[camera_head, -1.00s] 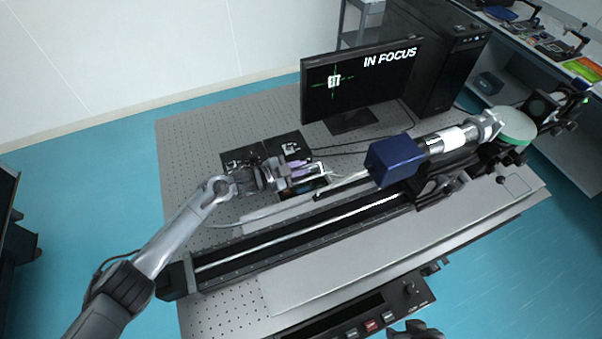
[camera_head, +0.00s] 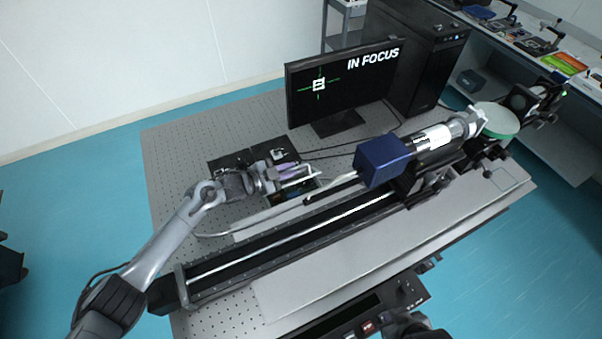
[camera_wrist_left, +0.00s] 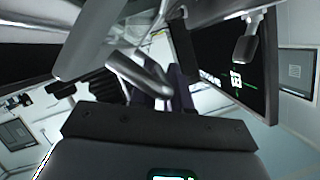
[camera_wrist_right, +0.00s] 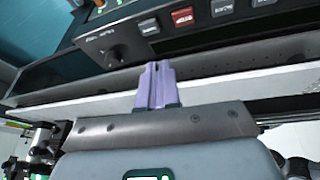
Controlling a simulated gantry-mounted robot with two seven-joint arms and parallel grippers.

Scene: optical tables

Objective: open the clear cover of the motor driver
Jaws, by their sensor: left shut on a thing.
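The motor driver (camera_head: 310,184) is a small dark box beside the rail, mostly hidden by my left gripper. A pale, thin-edged piece, seemingly its clear cover (camera_head: 302,180), shows at the fingers. My left gripper (camera_head: 288,171) is above the driver, shut on what looks like this cover's edge or handle; the exact contact is unclear. In the left wrist view, a grey bar (camera_wrist_left: 140,75) crosses by the purple fingers (camera_wrist_left: 176,92). My right gripper (camera_wrist_right: 155,84) is shut and empty in the right wrist view, near a control panel. Its fingers are hidden in the head view.
A long black rail (camera_head: 300,235) runs across the perforated table (camera_head: 170,165). A blue box (camera_head: 382,160) on a tube stands over its right part. A monitor (camera_head: 340,85) stands behind. A control panel (camera_wrist_right: 190,25) with a knob and buttons is at the table's front.

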